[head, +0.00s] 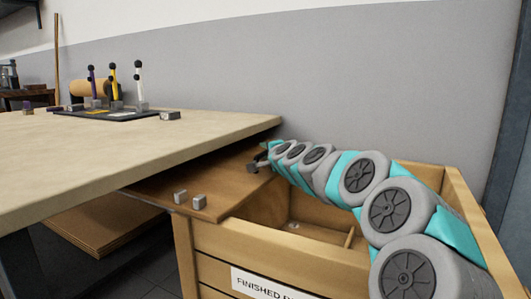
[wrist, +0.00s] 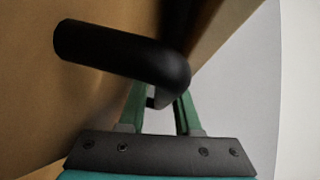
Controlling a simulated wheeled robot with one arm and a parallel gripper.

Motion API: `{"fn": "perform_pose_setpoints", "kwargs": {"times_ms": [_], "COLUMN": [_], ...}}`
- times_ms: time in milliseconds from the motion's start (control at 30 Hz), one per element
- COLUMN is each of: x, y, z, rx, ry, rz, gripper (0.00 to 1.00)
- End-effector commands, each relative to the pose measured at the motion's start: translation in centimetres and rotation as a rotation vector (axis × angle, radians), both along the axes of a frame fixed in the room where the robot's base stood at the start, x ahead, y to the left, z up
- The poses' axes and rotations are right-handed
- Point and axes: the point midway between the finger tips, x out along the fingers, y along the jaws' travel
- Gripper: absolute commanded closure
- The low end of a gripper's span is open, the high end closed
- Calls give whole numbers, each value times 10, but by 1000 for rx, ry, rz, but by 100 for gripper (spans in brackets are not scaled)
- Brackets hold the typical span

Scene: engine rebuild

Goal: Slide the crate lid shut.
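The wooden crate (head: 215,243) stands at the right of the workbench. Its brown lid (head: 222,178) lies over the left part of the crate and juts out leftward, partly under the bench top. The right part of the crate is uncovered. My gripper (head: 258,163) is at the lid's far right part. In the wrist view a black bar handle (wrist: 120,52) crosses in front of my gripper's green fingers (wrist: 161,105). The fingers stand apart with a gap between them. Their tips are partly hidden behind the handle, and I cannot tell whether they touch it.
Two small metal blocks (head: 190,200) sit on the lid's near edge. The workbench (head: 130,150) overhangs the lid's left part and carries a black tray (head: 110,115) with coloured upright tools. A grey wall (head: 350,80) stands behind. My arm reaches over the crate's open part.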

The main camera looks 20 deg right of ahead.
Motion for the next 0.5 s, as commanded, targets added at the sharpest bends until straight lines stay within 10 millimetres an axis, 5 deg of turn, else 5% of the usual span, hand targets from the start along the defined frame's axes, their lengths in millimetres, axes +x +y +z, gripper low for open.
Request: {"fn": "perform_pose_setpoints", "kwargs": {"times_ms": [400, 500], "x": [6, 6], "y": [-2, -2], "z": [1, 0], "rx": [-1, -1], "ry": [-3, -2], "rz": [-2, -2], "gripper": [68, 78]}}
